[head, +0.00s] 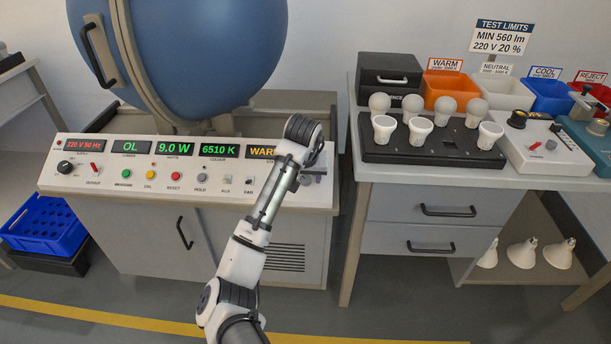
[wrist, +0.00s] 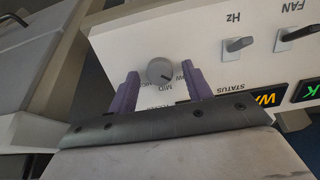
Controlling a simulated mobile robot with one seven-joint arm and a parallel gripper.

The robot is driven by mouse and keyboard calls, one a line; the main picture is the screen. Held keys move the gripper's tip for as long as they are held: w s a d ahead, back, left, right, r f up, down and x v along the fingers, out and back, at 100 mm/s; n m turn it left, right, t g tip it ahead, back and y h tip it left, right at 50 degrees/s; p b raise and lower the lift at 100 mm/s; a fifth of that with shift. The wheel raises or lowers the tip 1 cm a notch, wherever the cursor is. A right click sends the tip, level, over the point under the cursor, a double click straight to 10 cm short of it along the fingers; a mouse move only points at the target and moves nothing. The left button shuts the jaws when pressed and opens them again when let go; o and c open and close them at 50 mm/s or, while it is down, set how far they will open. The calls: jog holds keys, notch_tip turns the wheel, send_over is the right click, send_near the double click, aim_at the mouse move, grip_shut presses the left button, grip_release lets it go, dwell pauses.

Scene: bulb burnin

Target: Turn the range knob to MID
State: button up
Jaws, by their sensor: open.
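The range knob (wrist: 160,71) is a small round grey dial on the white panel, shown upside down in the wrist view. Its dark pointer mark faces the lower right, toward the partly covered label ending in W. The MID label sits just below the knob. My gripper (wrist: 160,78) is open, with one purple finger on each side of the knob. Gaps show between the fingers and the knob; I cannot tell the depth. In the head view my arm hides the knob and most of my gripper at the right end of the console (head: 215,193).
The Hz switch (wrist: 239,44) and FAN switch (wrist: 300,33) stand out from the panel beside the knob. A blue sphere (head: 215,50) rises behind the console. A bench with a dark bulb tray (head: 385,152) stands to the right, across a narrow gap.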

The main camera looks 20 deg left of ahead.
jog(key=c, duration=1)
jog(key=shift+o, duration=0.2)
jog(key=m+p, duration=0.2)
jog(key=m, duration=0.2)
jog(key=shift+d+m, duration=0.1)
jog(key=shift+m, duration=0.2)
jog(key=m+p, duration=0.1)
jog(key=m, duration=0.3)
jog(key=shift+m+y+p, duration=0.35)
jog(key=shift+m+y, duration=0.05)
jog(key=o, duration=1)
jog(key=shift+c, duration=0.2)
